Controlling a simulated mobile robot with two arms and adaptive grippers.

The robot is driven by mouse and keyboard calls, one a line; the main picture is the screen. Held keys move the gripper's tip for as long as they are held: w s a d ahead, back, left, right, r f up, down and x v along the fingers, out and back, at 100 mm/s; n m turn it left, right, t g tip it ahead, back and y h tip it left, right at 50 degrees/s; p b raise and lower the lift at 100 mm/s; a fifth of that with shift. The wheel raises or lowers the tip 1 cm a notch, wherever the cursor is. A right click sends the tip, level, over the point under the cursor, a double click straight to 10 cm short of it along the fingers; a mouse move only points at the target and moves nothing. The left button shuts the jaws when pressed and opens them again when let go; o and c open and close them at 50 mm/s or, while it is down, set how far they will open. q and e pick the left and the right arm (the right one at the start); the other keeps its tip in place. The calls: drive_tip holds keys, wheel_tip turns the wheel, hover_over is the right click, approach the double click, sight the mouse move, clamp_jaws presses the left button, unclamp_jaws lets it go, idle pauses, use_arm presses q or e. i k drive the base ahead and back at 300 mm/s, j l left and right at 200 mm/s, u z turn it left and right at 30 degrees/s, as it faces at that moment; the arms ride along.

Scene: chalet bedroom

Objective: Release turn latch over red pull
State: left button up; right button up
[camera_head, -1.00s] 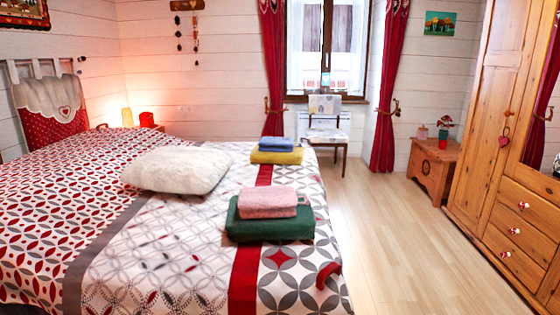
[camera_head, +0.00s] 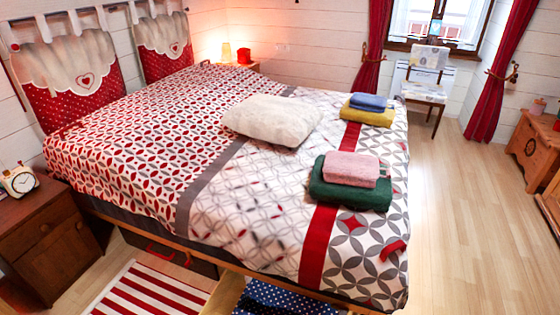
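A dark drawer front (camera_head: 200,266) under the near side of the bed carries a red pull (camera_head: 160,254). The pull is small and shaded by the bed rail above it. A small pale spot shows near the pull's right end, but I cannot tell whether it is the turn latch or how it is turned. Neither of my grippers is in view.
The bed (camera_head: 130,140) fills the middle. An open wooden drawer (camera_head: 222,296) holding dark blue dotted cloth (camera_head: 285,300) juts out at the bottom. A striped rug (camera_head: 150,292) lies before the shut drawer; a nightstand (camera_head: 45,235) bears a clock (camera_head: 19,180). Floor at right is clear.

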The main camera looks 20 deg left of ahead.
sight(190, 261)
drive_tip(key=k+j+u, duration=0.15)
drive_tip(key=k, duration=0.3)
drive_tip(key=k+j+u, duration=0.15)
drive_tip(key=k, duration=0.3)
drive_tip(key=k+j+u, duration=0.1)
drive_tip(key=k+j, duration=0.15)
drive_tip(key=k, duration=0.2)
drive_tip(key=i+j+z, duration=0.1)
drive_tip(key=i+j, duration=0.3)
drive_tip(key=i+j+z, duration=0.15)
drive_tip(key=i+j, duration=0.2)
drive_tip(key=i+j+z, duration=0.1)
drive_tip(key=i+j, duration=0.25)
drive_tip(key=j, duration=0.15)
drive_tip(key=i+j+z, duration=0.1)
drive_tip(key=i+j, duration=0.25)
drive_tip(key=j, duration=0.15)
drive_tip(key=i+j+z, duration=0.15)
drive_tip(key=i+j, duration=0.15)
drive_tip(key=j, duration=0.2)
